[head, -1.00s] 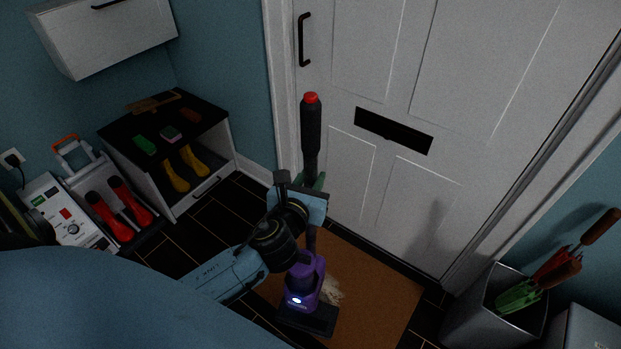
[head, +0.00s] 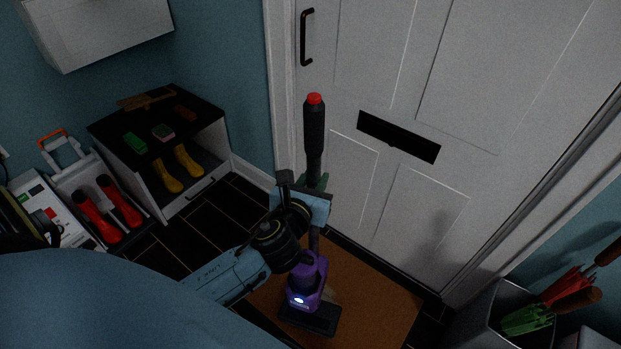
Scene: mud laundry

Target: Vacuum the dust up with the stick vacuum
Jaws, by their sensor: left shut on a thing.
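The stick vacuum (head: 307,283) stands upright over the brown doormat, with a purple body, a lit white light and a dark flat floor head (head: 310,318). Its black handle (head: 314,130) with a red top rises in front of the white door. My left gripper (head: 312,190) is shut on the vacuum's stick below the handle; the fingers are partly hidden by the wrist. A small pale patch of dust (head: 331,293) shows on the mat just right of the purple body; the vacuum hides part of that area. My right gripper is not in view.
The doormat (head: 385,304) lies before the closed door (head: 400,190). A grey bin (head: 490,318) with umbrellas stands at the right. A bench (head: 222,150) with yellow boots (head: 188,160) and a tray of red boots (head: 122,204) are at the left. Dark floor tiles lie between.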

